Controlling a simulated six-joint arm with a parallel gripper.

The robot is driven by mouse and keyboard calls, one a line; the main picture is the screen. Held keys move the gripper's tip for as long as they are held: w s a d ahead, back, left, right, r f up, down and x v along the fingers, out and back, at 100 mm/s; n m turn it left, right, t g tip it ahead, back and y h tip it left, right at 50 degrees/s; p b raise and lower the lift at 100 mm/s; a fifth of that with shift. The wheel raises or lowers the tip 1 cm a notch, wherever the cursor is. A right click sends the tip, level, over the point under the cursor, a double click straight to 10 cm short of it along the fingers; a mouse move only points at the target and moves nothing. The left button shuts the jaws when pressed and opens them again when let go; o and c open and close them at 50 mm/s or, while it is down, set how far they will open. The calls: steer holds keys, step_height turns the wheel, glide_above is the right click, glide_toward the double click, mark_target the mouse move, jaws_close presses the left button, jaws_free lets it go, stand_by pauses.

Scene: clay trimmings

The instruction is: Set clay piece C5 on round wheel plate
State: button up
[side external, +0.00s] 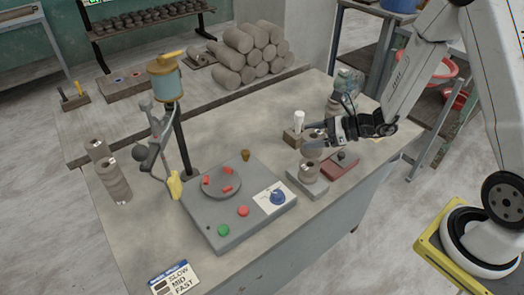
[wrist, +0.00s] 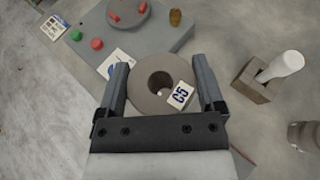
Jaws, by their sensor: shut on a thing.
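Clay piece C5 (wrist: 147,96) is a grey-brown ring with a central hole and a white tag reading "C5". In the wrist view it sits between the two fingers of my gripper (wrist: 161,75), which is shut on it. In the side view my gripper (side external: 314,133) holds the piece (side external: 314,152) upright just over another clay piece (side external: 309,174) on a grey block (side external: 304,188); I cannot tell if they touch. The round wheel plate (side external: 219,182), with red pads on it, lies to the left; the wrist view cuts it off at the top (wrist: 128,11).
A wooden block with a white bottle (side external: 299,121) and a dark red block (side external: 339,168) are close to my gripper.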

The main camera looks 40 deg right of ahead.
steer(key=shift+a+r, duration=0.1)
stand_by(0.3)
steer(key=s+a+r+n+g+y, duration=0.1)
steer(key=a+r, duration=0.2)
steer(key=a, duration=0.5)
steer(key=a+r+n+g+y, duration=0.1)
steer(key=a+r+n+g, duration=0.1)
steer(key=a, duration=0.7)
steer(key=shift+s+a+r+y, duration=0.15)
steer(key=shift+s+r+y, duration=0.2)
steer(key=shift+r, duration=0.25)
steer(key=shift+w+a+f, duration=0.75)
steer(key=shift+w+f, duration=0.8)
steer(key=shift+w, duration=0.6)
steer(key=shift+w+a+f, duration=0.7)
steer(key=shift+w+f, duration=0.9)
steer(key=shift+w, duration=0.5)
steer(key=shift+w+a+f, duration=0.75)
steer(key=shift+w+f, duration=0.8)
steer(key=shift+w, duration=0.6)
steer(key=shift+w+f, duration=0.15)
steer(key=shift+f, duration=0.1)
steer(key=shift+w+a+f, duration=0.1)
steer(key=shift+f, duration=1.45)
